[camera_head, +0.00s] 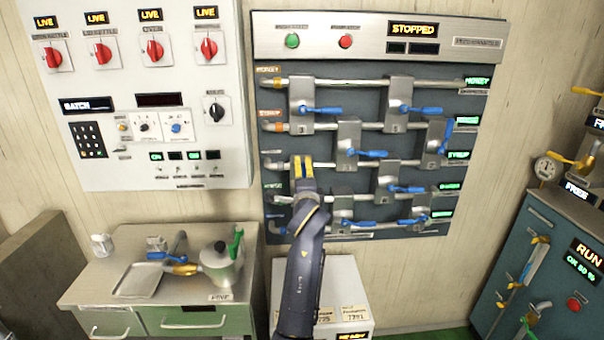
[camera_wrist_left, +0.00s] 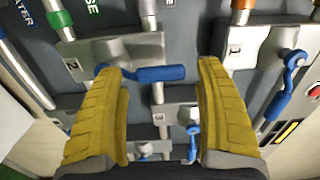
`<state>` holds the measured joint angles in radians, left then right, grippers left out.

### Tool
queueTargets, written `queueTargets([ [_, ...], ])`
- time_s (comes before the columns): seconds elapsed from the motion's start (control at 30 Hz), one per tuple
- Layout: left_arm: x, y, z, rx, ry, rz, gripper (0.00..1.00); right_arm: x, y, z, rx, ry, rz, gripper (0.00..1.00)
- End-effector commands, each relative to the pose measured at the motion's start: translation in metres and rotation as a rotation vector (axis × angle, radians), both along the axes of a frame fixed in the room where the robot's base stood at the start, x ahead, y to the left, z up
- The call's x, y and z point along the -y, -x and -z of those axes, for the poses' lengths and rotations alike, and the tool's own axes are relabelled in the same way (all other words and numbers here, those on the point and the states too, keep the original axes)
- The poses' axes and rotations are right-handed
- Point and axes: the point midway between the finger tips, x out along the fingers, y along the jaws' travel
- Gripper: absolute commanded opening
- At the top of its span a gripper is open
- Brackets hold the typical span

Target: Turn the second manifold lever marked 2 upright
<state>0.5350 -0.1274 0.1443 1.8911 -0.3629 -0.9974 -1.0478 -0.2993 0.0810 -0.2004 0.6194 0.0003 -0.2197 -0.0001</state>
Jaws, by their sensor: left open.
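The manifold panel (camera_head: 385,60) hangs on the wall with several grey valve plates and blue levers. My left gripper (camera_head: 303,162), yellow-fingered and open, is in front of its left part and hides the plate behind. In the left wrist view, pipes run up and down the picture. A grey plate (camera_wrist_left: 125,50) with a small mark, possibly a 2, carries a blue lever (camera_wrist_left: 158,74). The lever points right there, which is up on the panel, so it looks upright. It shows between the fingertips (camera_wrist_left: 165,75); I see no grip on it. My right gripper is out of view.
A neighbouring plate (camera_wrist_left: 262,45) has a blue lever (camera_wrist_left: 274,104) lying along the pipe. Close by in the head view are another plate (camera_head: 348,132) and its sideways lever (camera_head: 368,154). A sign (camera_head: 413,30) reads STOPPED. A bench with a pot (camera_head: 220,268) stands lower left.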

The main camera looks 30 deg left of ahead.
Motion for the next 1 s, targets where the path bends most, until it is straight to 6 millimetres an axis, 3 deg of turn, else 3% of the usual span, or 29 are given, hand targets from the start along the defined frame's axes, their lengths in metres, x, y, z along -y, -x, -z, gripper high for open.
queueTargets([
  [0.2,0.014,0.025,0.001,0.000,0.001,0.000,0.71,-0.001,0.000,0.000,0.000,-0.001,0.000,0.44],
  [0.4,0.022,0.037,0.000,0.001,0.001,0.000,0.71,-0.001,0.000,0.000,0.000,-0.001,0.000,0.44],
  [1.0,0.022,0.043,0.007,-0.008,0.008,-0.001,0.71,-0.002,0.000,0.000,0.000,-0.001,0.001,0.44],
])
